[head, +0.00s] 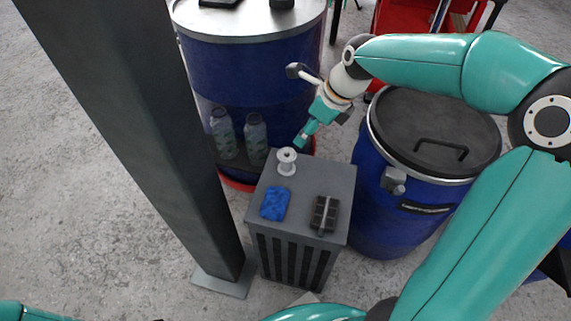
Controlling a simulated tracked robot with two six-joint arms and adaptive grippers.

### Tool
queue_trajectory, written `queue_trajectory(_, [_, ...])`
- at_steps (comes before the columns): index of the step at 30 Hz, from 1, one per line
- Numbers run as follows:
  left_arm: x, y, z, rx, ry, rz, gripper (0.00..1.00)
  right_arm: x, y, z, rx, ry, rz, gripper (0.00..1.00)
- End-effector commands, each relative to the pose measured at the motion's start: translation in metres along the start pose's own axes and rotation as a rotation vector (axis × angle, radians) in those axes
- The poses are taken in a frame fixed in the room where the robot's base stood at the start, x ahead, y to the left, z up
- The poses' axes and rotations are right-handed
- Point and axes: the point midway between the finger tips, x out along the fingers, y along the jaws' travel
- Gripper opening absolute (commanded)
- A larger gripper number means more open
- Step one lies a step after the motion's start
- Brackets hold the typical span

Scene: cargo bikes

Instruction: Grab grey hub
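The grey hub (287,161) is a small spool-shaped piece with a flange at top and bottom. It stands upright near the back left of the top of a dark grey slatted bin (262,197). My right gripper (304,134) reaches in from the right, with its fingertips pointing down and left. In the picture the tips are just above and right of the hub, with a visible gap. The gripper is seen nearly edge-on, so its finger opening is unclear. My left gripper is not in view.
A blue cloth-like piece (275,203) and a dark brush-like block (324,214) lie on the bin top. Two bottles (223,133) stand behind. Blue drums stand behind (260,75) and right (375,205). A dark post (150,130) rises close at left.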

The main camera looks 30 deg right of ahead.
Motion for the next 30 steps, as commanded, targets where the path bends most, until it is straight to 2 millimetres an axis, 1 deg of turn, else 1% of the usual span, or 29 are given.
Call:
queue_trajectory(4, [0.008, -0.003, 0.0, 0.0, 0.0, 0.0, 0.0, 0.02, -0.002, -0.008, 0.023, 0.004, -0.002, 0.63])
queue_trajectory(6, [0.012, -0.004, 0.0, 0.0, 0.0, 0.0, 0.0, 0.035, -0.003, -0.01, 0.026, 0.005, -0.004, 0.63])
queue_trajectory(12, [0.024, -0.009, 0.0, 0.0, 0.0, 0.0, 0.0, 0.077, -0.005, -0.013, 0.031, 0.004, -0.007, 0.63])
queue_trajectory(15, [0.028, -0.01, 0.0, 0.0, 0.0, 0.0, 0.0, 0.093, -0.006, -0.013, 0.032, 0.003, -0.008, 0.63])
queue_trajectory(18, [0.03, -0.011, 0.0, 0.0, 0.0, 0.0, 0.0, 0.103, -0.006, -0.012, 0.032, 0.003, -0.008, 0.63])
queue_trajectory(25, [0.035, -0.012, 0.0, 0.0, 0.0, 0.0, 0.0, 0.115, -0.006, -0.012, 0.032, 0.002, -0.009, 0.63])
queue_trajectory(30, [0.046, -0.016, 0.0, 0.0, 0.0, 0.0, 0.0, 0.139, -0.007, -0.012, 0.031, 0.002, -0.009, 0.63])
